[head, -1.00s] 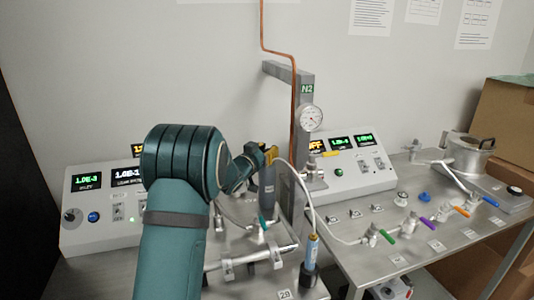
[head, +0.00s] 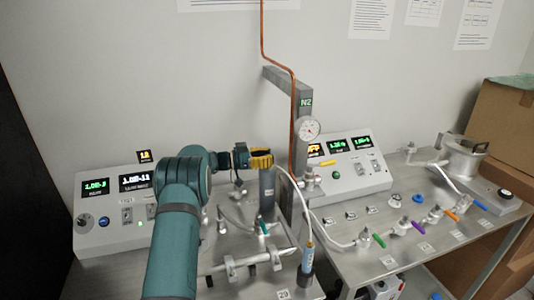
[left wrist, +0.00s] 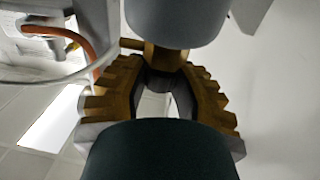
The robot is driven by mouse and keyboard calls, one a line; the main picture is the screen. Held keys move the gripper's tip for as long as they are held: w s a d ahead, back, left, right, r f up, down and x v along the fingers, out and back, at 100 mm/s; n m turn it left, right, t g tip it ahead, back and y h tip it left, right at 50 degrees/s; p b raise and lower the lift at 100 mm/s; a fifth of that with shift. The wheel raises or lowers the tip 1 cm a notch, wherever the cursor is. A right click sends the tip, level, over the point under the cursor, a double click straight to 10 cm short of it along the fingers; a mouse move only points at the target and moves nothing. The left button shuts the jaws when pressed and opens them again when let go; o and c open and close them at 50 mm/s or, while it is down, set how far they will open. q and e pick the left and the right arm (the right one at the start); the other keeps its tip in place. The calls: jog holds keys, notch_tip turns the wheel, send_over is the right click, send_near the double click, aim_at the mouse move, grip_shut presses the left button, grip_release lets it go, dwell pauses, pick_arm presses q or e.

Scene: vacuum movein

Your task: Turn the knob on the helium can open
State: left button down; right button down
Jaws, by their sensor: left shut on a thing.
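A grey upright cylinder (head: 267,188), which looks like the helium can, stands at the right edge of the left bench. My left gripper (head: 261,159) is at its top, reaching in from the left with yellow fingers. In the left wrist view, the ridged fingers (left wrist: 158,98) are closed in around a brass-coloured neck or knob (left wrist: 164,57) beside the large grey cylinder (left wrist: 175,18). The fingers and my dark palm hide most of the knob, so its angle cannot be told. My right gripper is not in view.
A copper pipe (head: 292,110) and an N2 post with a gauge (head: 309,130) stand close behind the can. A slim blue cylinder (head: 308,256) stands in front of it. Valves with coloured handles (head: 418,227) line the right bench. A white hose (head: 297,182) loops nearby.

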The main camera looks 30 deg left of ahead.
pick_arm(q)
jog(key=shift+f+m+g+h+p, duration=0.15)
jog(key=shift+m+g+h+p, duration=0.2)
jog(key=shift+m+g+h, duration=0.45)
dwell(0.4)
jog(key=c, duration=0.7)
grip_release()
jog(key=v, duration=1.2)
jog(key=shift+s+d, duration=0.1)
jog(key=shift+d, duration=0.05)
